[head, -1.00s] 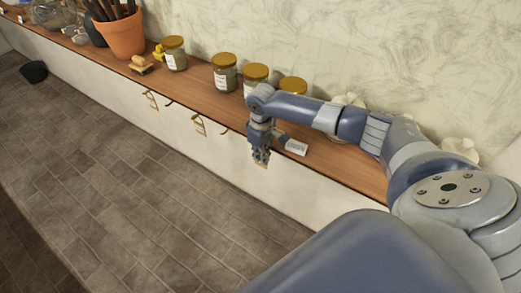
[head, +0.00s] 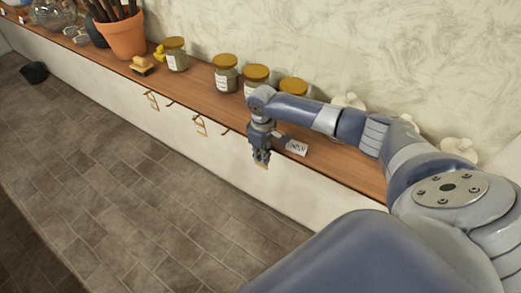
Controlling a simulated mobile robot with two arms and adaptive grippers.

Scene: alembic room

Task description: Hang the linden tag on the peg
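My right gripper (head: 261,161) points down in front of the shelf's front edge. A small tan piece, like the edge of a wooden tag (head: 263,166), shows at its fingertips; the fingers look shut on it, and most of it is hidden. A bare dark peg (head: 225,131) sticks out of the shelf front just left of the gripper, apart from it. Another bare peg (head: 170,104) is further left. A white card (head: 297,148) that seems to read "LINDEN" stands on the shelf right of the gripper. My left gripper is not in view.
Two tan tags hang along the shelf front, one at the left (head: 152,100) and one nearer (head: 200,125). The wooden shelf (head: 190,90) holds several jars (head: 225,73), a brush (head: 141,65) and a terracotta pot (head: 124,38). The tiled floor in front is mostly clear.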

